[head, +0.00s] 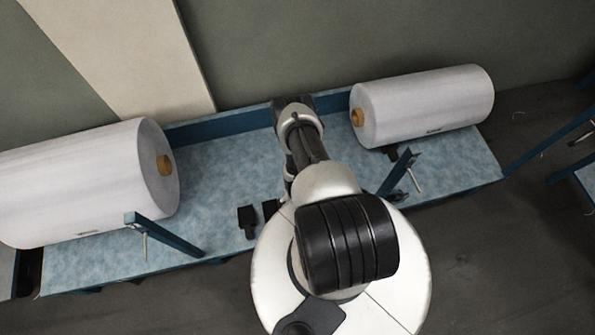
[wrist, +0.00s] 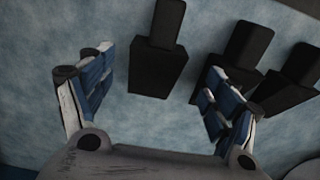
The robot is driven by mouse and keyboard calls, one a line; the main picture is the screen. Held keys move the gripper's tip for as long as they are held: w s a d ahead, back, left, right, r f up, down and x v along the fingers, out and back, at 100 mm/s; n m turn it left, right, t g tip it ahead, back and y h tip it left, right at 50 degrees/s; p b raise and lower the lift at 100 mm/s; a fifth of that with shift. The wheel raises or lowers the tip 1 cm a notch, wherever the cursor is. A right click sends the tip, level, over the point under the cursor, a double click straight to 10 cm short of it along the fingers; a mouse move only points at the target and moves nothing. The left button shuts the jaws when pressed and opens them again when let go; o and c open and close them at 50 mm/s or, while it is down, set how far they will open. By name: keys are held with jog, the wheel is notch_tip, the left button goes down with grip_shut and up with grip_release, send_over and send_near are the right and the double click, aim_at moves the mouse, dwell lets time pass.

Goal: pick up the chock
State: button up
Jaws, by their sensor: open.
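Several black chocks lie on the pale blue table. In the wrist view one chock (wrist: 155,72), a wide block with a narrower end, lies ahead between the fingers of my gripper (wrist: 161,62). A second chock (wrist: 243,50) lies to its right, partly behind the right finger, and a third chock (wrist: 288,85) is at the right edge. My gripper is open, with nothing held. I cannot tell how far above the table it is. In the head view my arm hides the gripper; two chocks show left of the arm, one clear (head: 247,221) and one partly covered (head: 270,208).
The blue table (head: 222,178) has a raised back edge. A large white roll (head: 80,180) lies at its left and another white roll (head: 425,105) at its right. Blue bars stick up near the left (head: 165,235) and right (head: 397,172) rolls. A wall stands behind.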

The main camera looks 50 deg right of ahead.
jog(key=f+b, duration=0.2)
jog(key=f, duration=0.3)
jog(key=shift+s+d+f+b, duration=0.15)
jog(key=shift+s+b, duration=0.1)
jog(key=shift+b, duration=0.15)
jog(key=shift+c, duration=0.6)
jog(key=c, duration=1.3)
